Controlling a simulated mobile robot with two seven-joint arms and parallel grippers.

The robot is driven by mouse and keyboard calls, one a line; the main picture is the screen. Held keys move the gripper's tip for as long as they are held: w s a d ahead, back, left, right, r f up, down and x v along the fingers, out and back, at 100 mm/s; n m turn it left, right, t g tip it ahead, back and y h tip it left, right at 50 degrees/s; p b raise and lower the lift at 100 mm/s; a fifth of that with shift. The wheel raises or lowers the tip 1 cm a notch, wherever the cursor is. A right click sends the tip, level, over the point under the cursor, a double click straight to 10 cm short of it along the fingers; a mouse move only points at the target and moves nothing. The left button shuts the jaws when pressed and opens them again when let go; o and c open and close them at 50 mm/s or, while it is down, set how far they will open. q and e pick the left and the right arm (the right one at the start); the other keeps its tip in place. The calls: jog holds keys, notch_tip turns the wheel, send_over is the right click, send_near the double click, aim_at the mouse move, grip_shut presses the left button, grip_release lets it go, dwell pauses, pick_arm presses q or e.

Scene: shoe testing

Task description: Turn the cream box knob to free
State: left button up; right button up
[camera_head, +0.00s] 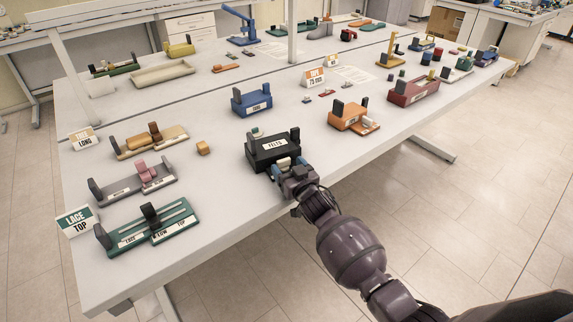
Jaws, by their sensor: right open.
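No box in view reads clearly as the cream box, and I cannot make out a knob marked free. My right gripper (288,166) is at the front side of the black box (263,156) labelled FELTS, near the table's front edge. Its light-blue fingertips are apart, close against or touching the box front; I cannot tell which. What lies between the fingers is hidden by the gripper. A small pale knob-like piece (257,132) sits on top of the black box. My left gripper is not in view.
A blue box (252,104) stands behind the black box. An orange box (347,117) and a maroon box (415,92) stand to the right. Tan, grey and green (165,233) racks lie to the left. White table (230,205) is bare left of my gripper.

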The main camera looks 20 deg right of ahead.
jog(key=s+d, duration=0.1)
jog(key=s, duration=0.8)
jog(key=shift+d, duration=0.2)
jog(key=shift+s, duration=0.1)
jog(key=s+d+f+g+h, duration=0.1)
jog(key=s+d+f+g, duration=0.1)
jog(key=s, duration=0.6)
jog(key=s+d+f+g+h, duration=0.1)
jog(key=s+d+f+g, duration=0.1)
jog(key=s+f, duration=0.3)
jog(key=s+d+f+g+h, duration=0.1)
jog(key=s+f, duration=0.3)
jog(key=s, duration=0.9)
jog(key=shift+s+d+m+g, duration=0.15)
jog(key=shift+d+m+g, duration=0.25)
jog(key=shift+d+g, duration=0.1)
